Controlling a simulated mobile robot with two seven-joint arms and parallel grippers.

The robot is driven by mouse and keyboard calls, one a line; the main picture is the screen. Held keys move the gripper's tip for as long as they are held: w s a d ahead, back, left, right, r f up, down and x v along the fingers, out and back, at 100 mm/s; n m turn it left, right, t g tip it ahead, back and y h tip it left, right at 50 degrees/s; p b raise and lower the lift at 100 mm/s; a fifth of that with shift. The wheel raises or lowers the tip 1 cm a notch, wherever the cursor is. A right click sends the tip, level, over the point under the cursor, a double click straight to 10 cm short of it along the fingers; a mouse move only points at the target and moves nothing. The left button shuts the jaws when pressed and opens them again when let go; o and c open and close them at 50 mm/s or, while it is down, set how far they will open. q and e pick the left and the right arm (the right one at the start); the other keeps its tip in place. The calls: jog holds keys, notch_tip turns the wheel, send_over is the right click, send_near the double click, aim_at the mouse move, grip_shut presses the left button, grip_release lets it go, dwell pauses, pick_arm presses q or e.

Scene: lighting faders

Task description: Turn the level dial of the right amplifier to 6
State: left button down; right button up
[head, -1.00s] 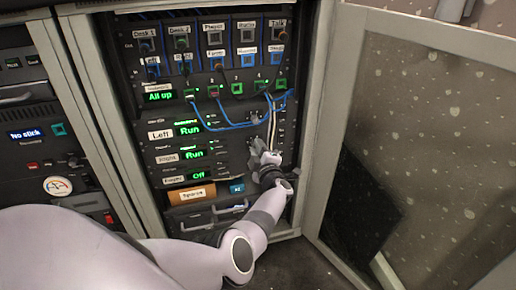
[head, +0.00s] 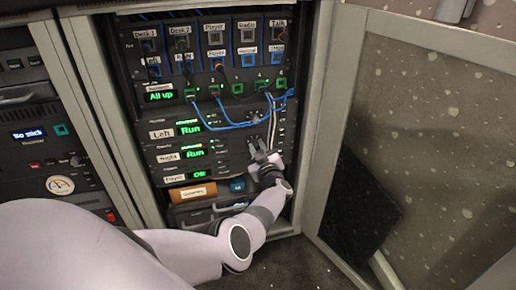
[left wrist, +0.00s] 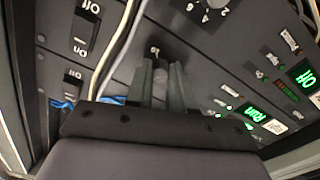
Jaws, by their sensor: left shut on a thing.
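The right amplifier (head: 222,154) is the rack row labelled Right, with a green Run display (head: 195,153). My left gripper (head: 259,149) is at the right end of this row. In the left wrist view my left gripper (left wrist: 161,82) points at the panel, its fingers closed on either side of a small dark knob, the level dial (left wrist: 160,74). A mark that looks like 10 shows just beyond the fingertips. The fingers hide most of the dial's scale, so I cannot read its setting. My right gripper is not in view.
The left amplifier's row (head: 160,134) is above, and a row showing Off (head: 200,175) is below. Another numbered dial (left wrist: 213,4) is close by. Blue patch cables (head: 222,127) and pale cables (left wrist: 113,45) hang near the gripper. An open cabinet door (head: 325,140) stands at the right.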

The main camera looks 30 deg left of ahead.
pick_arm(q)
jog(key=shift+r+m, duration=0.1)
jog(key=shift+m, duration=0.2)
jog(key=c, duration=1)
grip_release()
jog(key=shift+s+d+p, duration=0.25)
jog(key=shift+d+p, duration=0.05)
jog(key=shift+p, duration=0.2)
jog(key=p+v, duration=0.3)
jog(key=v, duration=0.3)
jog(key=shift+p, duration=0.35)
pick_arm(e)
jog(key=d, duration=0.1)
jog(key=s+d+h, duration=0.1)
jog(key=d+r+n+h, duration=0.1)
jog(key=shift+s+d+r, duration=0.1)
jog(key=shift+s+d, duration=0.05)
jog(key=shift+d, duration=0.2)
pick_arm(q)
jog(key=shift+s+d, duration=0.1)
